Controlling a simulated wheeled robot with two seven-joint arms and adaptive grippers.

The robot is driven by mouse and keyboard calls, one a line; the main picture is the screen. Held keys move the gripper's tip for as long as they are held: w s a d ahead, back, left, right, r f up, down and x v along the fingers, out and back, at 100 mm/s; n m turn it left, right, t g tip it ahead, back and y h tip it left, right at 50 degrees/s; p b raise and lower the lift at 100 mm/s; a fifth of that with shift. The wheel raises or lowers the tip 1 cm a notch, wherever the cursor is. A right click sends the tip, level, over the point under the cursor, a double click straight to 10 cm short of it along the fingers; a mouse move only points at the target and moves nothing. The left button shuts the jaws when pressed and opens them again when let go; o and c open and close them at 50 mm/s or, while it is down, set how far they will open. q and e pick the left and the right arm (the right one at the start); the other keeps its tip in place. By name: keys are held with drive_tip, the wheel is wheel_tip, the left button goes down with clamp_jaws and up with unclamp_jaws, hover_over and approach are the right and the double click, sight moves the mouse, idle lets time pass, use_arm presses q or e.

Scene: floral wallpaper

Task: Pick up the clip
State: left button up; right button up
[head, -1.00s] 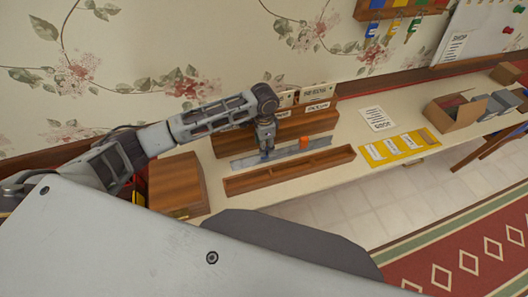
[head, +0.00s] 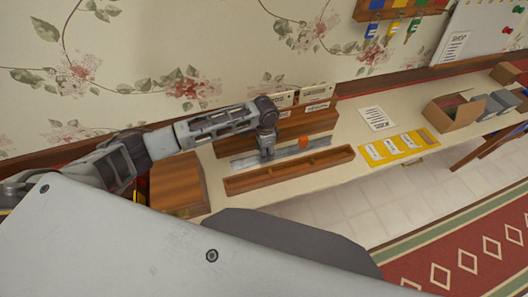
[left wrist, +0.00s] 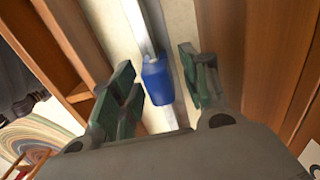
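A small blue clip (left wrist: 157,82) sits on a grey metal rail (left wrist: 172,112) in the left wrist view. My left gripper (left wrist: 156,62) is open, with one green-padded finger on each side of the clip and gaps showing between. In the head view my left gripper (head: 267,152) points down at the metal rail (head: 290,150), and its own parts hide the clip there. An orange clip-like piece (head: 304,142) is on the same rail, to the right of the gripper. My right gripper is out of view.
A wooden divided tray (head: 290,170) lies in front of the rail, and a wooden holder (head: 310,122) with labelled cards stands behind it. A wooden box (head: 177,183) is at the left. Yellow card (head: 410,144) and an open cardboard box (head: 455,114) are farther right.

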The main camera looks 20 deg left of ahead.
use_arm(q)
drive_tip(key=c, duration=0.7)
drive_tip(key=shift+r, duration=0.2)
drive_tip(key=shift+r, duration=0.6)
wheel_tip(320, 180, up, 8)
drive_tip(key=shift+r+b, duration=0.1)
drive_tip(key=shift+b, duration=0.35)
drive_tip(key=shift+r, duration=0.1)
